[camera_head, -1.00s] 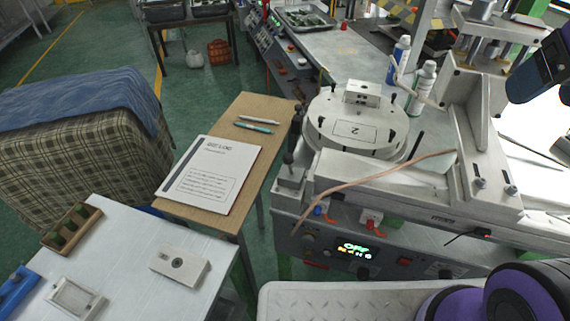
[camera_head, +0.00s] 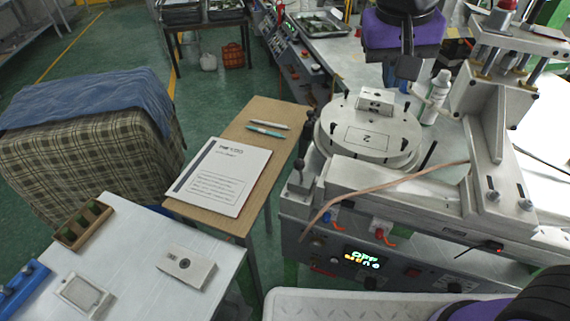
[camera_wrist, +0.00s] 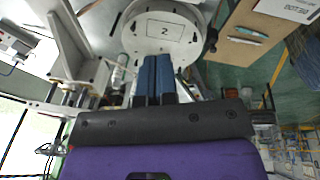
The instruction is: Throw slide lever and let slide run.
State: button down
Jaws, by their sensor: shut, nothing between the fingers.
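A round grey turntable (camera_head: 350,143) marked 2 sits on the wax machine with a light block (camera_head: 376,99) on top. Black-knobbed levers stand at the machine's left edge: a near one (camera_head: 298,168) on a small metal block and a taller dark one (camera_head: 306,135) behind it. I cannot tell which is the slide lever. My gripper (camera_head: 408,70) hangs above and behind the turntable, clear of both levers. Its blue fingers (camera_wrist: 156,75) are together and empty in the wrist view, in front of the turntable (camera_wrist: 165,45).
The machine's front panel display (camera_head: 364,257) reads OFF. A copper-coloured tube (camera_head: 390,181) crosses the machine's front. A white bottle (camera_head: 436,98) stands right of the turntable. A wooden table (camera_head: 241,212) with a notebook (camera_head: 219,176) and pens is at the left.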

jog(key=h, duration=0.1)
send_over(301, 170)
jog(key=s, duration=0.1)
notch_tip(301, 170, down, 7)
jog(key=s+a+f+h, duration=0.1)
jog(key=s+a+f, duration=0.3)
jog(key=a+f, duration=0.3)
jog(key=a, duration=0.3)
jog(key=shift+a+n+t+h, duration=0.3)
jog(key=shift+a+n+t, duration=0.05)
jog(key=shift+n+t, duration=0.05)
jog(key=shift+f, duration=0.2)
jog(key=w+d+f, duration=0.4)
jog(key=d+f, duration=0.3)
jog(key=f, duration=0.1)
jog(key=shift+w+d, duration=0.1)
jog(key=shift+w, duration=0.1)
